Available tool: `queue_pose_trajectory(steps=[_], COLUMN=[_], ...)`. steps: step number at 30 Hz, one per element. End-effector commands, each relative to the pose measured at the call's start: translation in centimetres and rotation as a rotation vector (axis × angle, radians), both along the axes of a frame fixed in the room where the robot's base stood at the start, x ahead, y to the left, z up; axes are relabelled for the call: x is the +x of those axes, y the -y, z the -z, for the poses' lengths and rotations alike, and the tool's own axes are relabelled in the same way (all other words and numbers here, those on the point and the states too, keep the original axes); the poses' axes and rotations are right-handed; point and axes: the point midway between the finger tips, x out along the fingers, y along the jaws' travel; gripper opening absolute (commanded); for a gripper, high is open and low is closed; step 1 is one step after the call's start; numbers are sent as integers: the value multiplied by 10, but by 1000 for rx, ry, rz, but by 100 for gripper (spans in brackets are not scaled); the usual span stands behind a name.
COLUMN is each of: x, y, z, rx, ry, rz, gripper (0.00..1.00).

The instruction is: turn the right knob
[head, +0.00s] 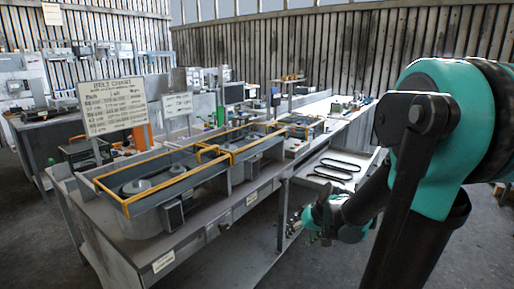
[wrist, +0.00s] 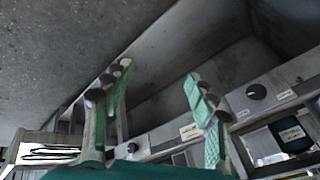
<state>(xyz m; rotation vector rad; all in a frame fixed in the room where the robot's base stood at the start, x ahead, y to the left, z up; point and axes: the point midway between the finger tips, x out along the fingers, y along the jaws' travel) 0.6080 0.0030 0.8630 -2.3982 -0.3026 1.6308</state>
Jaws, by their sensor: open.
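A round black knob (wrist: 256,91) sits on a grey panel in the wrist view, right of my gripper, with a pale label (wrist: 287,96) beside it. I cannot tell from the frames whether it is the right or another knob. My gripper (wrist: 158,75) has its green fingers spread wide, with nothing between them and apart from the knob. In the head view my gripper (head: 306,218) is low at the front side of the workbench, and the knob cannot be made out there.
The grey workbench (head: 140,247) carries open housings with yellow edges (head: 128,203). A belt chart sign (head: 112,106) stands behind them. Black belts (head: 338,167) lie on a pale surface above my gripper. In the wrist view another label (wrist: 190,131) is near the right finger. Grey floor is clear in front.

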Motion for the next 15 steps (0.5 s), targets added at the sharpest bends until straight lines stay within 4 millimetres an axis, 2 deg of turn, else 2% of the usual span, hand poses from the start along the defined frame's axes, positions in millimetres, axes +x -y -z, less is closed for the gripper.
queue_pose_trajectory(steps=[1,6,10,15], x=[-21,-74,-101,-116], y=[3,21,34,42], z=[4,18,27,32], rx=[-41,-174,-248,-292], ry=[-4,-12,-10,-7], rz=[2,23,35,46], gripper=[57,57,57,57])
